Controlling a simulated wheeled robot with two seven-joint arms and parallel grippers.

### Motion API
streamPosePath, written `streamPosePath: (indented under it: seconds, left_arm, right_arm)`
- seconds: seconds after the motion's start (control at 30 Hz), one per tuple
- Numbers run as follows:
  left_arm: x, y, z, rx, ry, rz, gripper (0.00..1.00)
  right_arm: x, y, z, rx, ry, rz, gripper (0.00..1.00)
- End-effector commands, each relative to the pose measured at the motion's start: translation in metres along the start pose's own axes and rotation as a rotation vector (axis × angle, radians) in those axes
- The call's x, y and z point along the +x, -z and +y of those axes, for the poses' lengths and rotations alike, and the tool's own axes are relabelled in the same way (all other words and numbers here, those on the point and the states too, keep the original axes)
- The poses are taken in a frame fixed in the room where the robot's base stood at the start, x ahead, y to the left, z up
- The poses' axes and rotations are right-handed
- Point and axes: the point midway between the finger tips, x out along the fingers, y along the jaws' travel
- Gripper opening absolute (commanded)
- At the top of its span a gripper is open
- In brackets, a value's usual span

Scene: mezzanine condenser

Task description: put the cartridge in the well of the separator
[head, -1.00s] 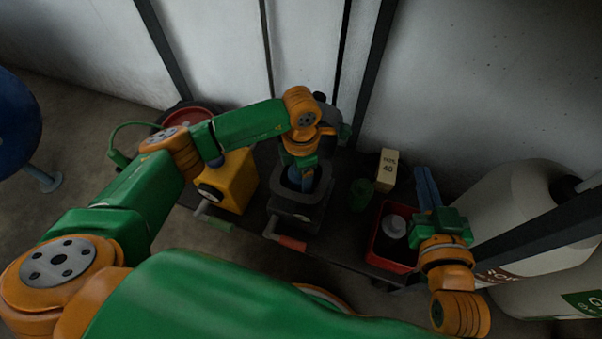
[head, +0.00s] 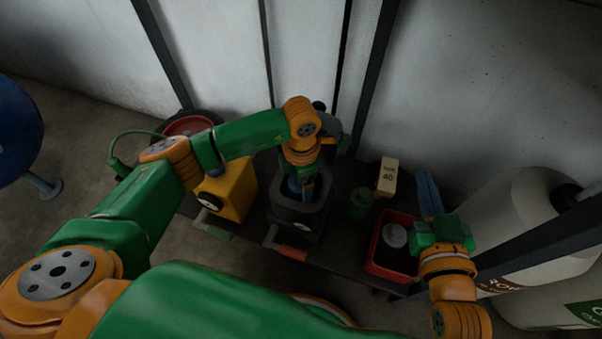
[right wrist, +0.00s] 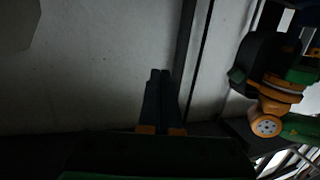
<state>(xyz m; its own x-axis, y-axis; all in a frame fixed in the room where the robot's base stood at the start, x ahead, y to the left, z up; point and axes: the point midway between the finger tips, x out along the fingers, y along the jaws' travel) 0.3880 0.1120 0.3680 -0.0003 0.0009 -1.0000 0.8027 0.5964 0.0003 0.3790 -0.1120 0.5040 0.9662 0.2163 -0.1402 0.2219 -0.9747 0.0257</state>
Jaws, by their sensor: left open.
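The separator (head: 277,205) is a dark grey box with a square well in its top and a red-handled lever at its front. My left gripper (head: 301,187) points down into the well; its blue fingers are apart. I cannot make out a cartridge in the well; the arm and shadow hide much of the inside. A pale grey round piece (head: 395,236), which may be a cartridge, lies in the red tray. My right gripper (head: 426,177) is above the tray's right side, and its fingers lie together and empty in the right wrist view (right wrist: 159,76).
A yellow box (head: 236,187) with a lever stands left of the separator. A green jar (head: 360,203), a cream carton (head: 387,176) marked 40 and the red tray (head: 374,267) stand right. Large pale tanks (head: 510,225) are at the far right; a wall is behind.

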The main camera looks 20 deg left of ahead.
Motion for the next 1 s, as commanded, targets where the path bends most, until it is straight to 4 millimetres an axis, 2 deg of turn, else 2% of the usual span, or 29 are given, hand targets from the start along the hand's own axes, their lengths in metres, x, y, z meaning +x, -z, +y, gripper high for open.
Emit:
streamPosePath:
  seconds: [0.27, 0.47, 0.67, 0.97, 1.0]
  left_arm:
    - [-0.019, 0.0, 0.0, 0.001, -0.001, 0.0, 0.85]
    - [-0.035, 0.0, 0.0, 0.001, -0.001, -0.001, 0.85]
    - [-0.051, 0.0, 0.0, 0.0, -0.001, -0.001, 0.85]
    - [-0.077, 0.0, 0.0, 0.001, -0.001, -0.002, 0.85]
    - [-0.091, -0.001, 0.001, 0.001, -0.003, -0.003, 0.85]
  right_arm:
    - [-0.013, -0.052, 0.006, 0.008, -0.013, -0.285, 0.0]
    - [-0.035, -0.092, 0.009, 0.017, -0.022, -0.513, 0.0]
    - [-0.066, -0.127, 0.011, 0.028, -0.028, -0.74, 0.0]
    - [-0.131, -0.166, 0.011, 0.049, -0.034, -1.1, 0.0]
    - [-0.132, -0.172, 0.012, 0.051, -0.034, -1.127, 0.0]
